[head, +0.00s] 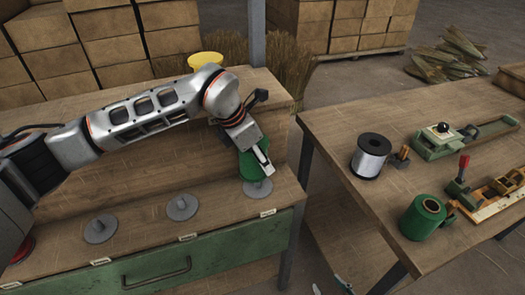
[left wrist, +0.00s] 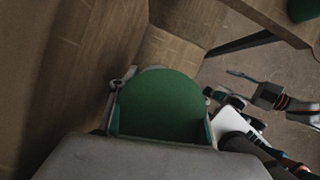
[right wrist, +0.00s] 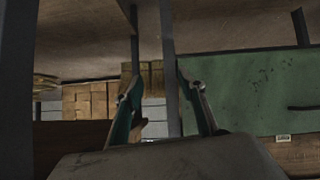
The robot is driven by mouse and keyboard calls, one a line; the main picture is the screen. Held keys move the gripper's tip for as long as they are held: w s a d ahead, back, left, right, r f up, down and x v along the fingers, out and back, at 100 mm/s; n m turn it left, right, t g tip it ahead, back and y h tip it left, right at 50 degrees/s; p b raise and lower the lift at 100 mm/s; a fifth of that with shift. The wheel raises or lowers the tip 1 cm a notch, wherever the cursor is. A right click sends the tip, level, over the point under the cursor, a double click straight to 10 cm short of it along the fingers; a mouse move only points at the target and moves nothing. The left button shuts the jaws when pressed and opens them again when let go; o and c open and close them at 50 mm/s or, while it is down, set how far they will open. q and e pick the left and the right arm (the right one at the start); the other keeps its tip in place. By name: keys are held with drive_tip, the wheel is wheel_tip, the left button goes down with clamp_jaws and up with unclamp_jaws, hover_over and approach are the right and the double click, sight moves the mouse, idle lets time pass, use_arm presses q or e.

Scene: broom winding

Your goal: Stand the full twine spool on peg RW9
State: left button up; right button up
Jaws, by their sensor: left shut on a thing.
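My left gripper (head: 252,140) reaches in from the left and is shut on a green spool (head: 251,166). The spool is over the rightmost grey peg base (head: 258,189) on the front shelf. Its lower end is close to the base; I cannot tell whether they touch. The left wrist view shows the spool's green round face (left wrist: 162,105) between the fingers. Two more bare peg bases (head: 181,207) stand to the left. Labels on the shelf edge (head: 268,212) are too small to read. In its wrist view my right gripper (right wrist: 158,78) is open and empty.
A yellow-topped thing (head: 205,60) stands at the back of the rack. The right-hand table (head: 335,122) holds a silver spool (head: 371,155), another green spool (head: 423,217) and clamp-like tools. A green drawer (head: 160,268) is below the shelf. A gap separates rack and table.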

use_arm(q)
drive_tip(key=shift+w+d+n, duration=0.35)
drive_tip(key=shift+d+n, duration=0.1)
drive_tip(key=shift+n, duration=0.05)
drive_tip(key=shift+s+f+b, duration=0.1)
drive_tip(key=shift+f+b, duration=0.45)
drive_tip(key=shift+f, duration=0.2)
wheel_tip(320, 180, down, 3)
drive_tip(key=shift+r+b, duration=0.2)
drive_tip(key=shift+b, duration=0.55)
drive_tip(key=shift+f+b, duration=0.35)
drive_tip(key=shift+f, duration=0.45)
use_arm(e)
drive_tip(key=shift+w+d+f, duration=0.2)
drive_tip(key=shift+w+f, duration=0.15)
drive_tip(key=shift+f, duration=0.2)
drive_tip(key=shift+w+d+f, duration=0.2)
drive_tip(key=shift+w+f, duration=0.1)
drive_tip(key=shift+f, duration=0.25)
drive_tip(key=shift+s+a+f, duration=0.1)
drive_tip(key=shift+s+a, duration=0.05)
drive_tip(key=shift+s, duration=0.35)
drive_tip(key=shift+w, duration=0.35)
